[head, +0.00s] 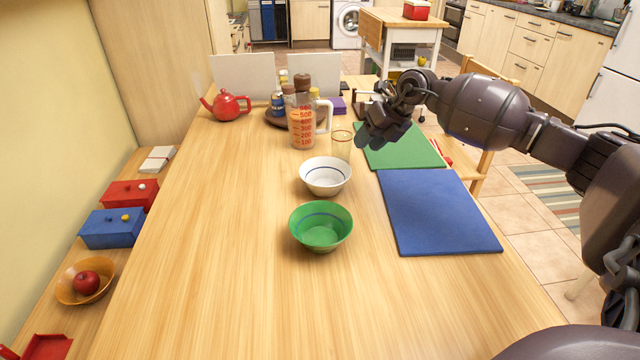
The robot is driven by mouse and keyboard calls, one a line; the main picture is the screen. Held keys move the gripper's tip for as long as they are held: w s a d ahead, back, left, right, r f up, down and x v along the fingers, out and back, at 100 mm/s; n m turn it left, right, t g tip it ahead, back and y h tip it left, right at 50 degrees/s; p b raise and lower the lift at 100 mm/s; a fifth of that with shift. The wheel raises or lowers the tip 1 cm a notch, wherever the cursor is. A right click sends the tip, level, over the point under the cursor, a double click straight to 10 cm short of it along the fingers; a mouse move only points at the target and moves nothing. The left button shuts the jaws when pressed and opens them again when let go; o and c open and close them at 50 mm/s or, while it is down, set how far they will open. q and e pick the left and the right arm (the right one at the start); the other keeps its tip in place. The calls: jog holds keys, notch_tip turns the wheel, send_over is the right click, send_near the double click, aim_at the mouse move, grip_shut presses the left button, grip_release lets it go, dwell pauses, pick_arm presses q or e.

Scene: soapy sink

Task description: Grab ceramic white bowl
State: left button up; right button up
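The white ceramic bowl (325,177) stands upright on the wooden table, near its middle, and looks empty. My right gripper (366,142) reaches in from the right and hangs above the table, behind and to the right of the bowl. It is apart from the bowl, next to a clear glass. Its fingers are dark and seen at an angle, so their opening is hard to make out. My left gripper is not in view.
A green bowl (321,228) stands just in front of the white one. A glass (342,146) and a measuring jug (301,125) stand behind it. A blue mat (437,212) and a green mat (402,150) lie to the right. The table's left side is clear.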

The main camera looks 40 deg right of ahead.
aim_at(345, 171)
jog(key=b+x, duration=0.1)
jog(key=x, duration=0.4)
jog(key=shift+s+f, duration=0.1)
jog(key=shift+a+f, duration=0.15)
jog(key=shift+f, duration=0.1)
jog(key=b+x, duration=0.2)
jog(key=x, duration=0.2)
jog(key=shift+s+a+f, duration=0.1)
jog(key=shift+a+f, duration=0.1)
jog(key=shift+f, duration=0.05)
jog(key=shift+a+f, duration=0.1)
jog(key=shift+f, duration=0.15)
jog(key=shift+w, duration=0.25)
jog(key=shift+r, duration=0.2)
jog(key=c, duration=0.7)
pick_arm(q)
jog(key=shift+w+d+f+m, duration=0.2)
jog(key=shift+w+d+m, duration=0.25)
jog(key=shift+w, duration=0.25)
pick_arm(e)
grip_shut()
